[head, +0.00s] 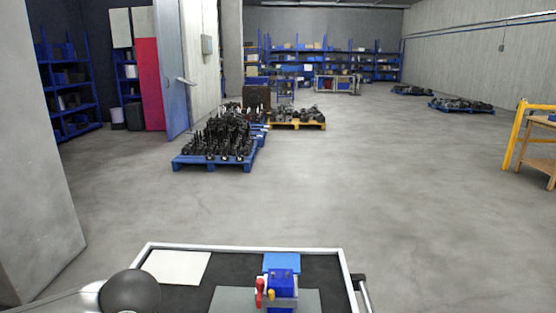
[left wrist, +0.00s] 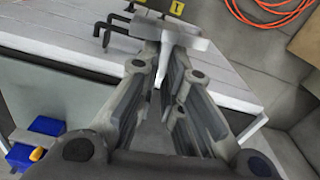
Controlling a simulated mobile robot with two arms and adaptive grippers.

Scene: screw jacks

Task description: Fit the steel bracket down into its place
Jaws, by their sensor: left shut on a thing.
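My left gripper (left wrist: 172,62) is shut on the steel bracket (left wrist: 183,41), a pale grey piece at the fingertips in the left wrist view. The fingers hide part of the bracket, and its lower end shows as a narrow strip between them. It is over or near a pale ribbed surface (left wrist: 60,32); I cannot tell whether it touches. No place for the bracket can be made out clearly. In the head view only part of my left arm shows at lower left, and the gripper is out of frame. My right gripper is in neither view.
Black hooked rods (left wrist: 118,27) and yellow tags (left wrist: 177,7) are close beyond the bracket. An orange hose (left wrist: 270,12) lies further right. A blue device (head: 281,284) with red and orange knobs stands on the white-rimmed tabletop (head: 345,268). Loaded pallets (head: 213,162) stand further off; the floor between is clear.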

